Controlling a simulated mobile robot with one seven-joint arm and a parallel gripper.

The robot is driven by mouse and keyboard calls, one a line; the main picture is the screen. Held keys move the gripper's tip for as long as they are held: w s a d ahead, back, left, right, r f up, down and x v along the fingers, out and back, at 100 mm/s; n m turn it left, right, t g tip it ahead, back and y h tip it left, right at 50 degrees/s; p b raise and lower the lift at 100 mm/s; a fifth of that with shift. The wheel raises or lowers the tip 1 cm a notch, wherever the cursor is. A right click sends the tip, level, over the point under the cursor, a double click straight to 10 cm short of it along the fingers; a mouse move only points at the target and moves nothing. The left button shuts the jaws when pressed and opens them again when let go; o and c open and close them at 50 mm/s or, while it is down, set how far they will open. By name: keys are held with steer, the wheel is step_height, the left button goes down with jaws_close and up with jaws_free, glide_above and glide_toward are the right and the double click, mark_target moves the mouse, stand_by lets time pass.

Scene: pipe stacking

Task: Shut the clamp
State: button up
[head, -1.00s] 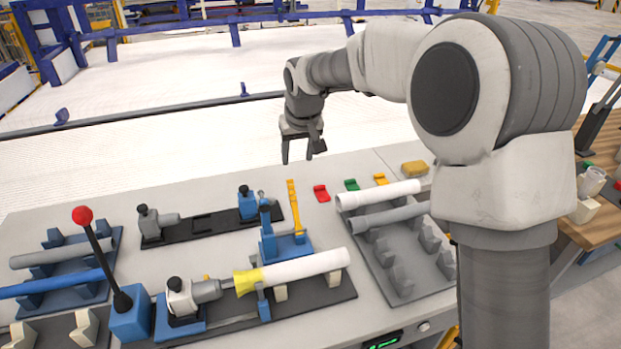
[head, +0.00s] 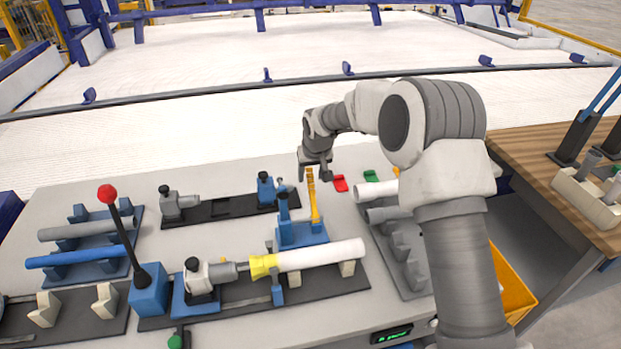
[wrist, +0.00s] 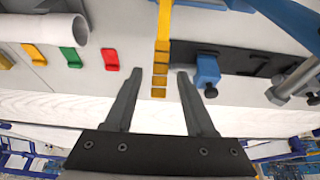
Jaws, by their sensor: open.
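The clamp (head: 301,234) has a blue base and upright, with a long yellow arm (head: 313,203) swung back away from the pipe. The arm also shows in the wrist view (wrist: 162,42), its stepped end lying between my fingertips in the picture. My gripper (head: 312,176) is open, just beyond the far end of the yellow arm; in the wrist view (wrist: 160,74) its two dark fingers straddle that end without visible contact. A white pipe (head: 322,254) with a yellow collar (head: 263,266) lies in front of the clamp's blue upright.
A red-knobbed lever (head: 108,194) stands at the left, near grey and blue pipes (head: 78,257). Red (head: 340,183) and green tabs (head: 370,175) lie right of the yellow arm. A black rail with blue block (head: 265,190) is left of it.

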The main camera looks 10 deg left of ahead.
steer(key=shift+x, duration=1.4)
jaws_close()
stand_by(0.5)
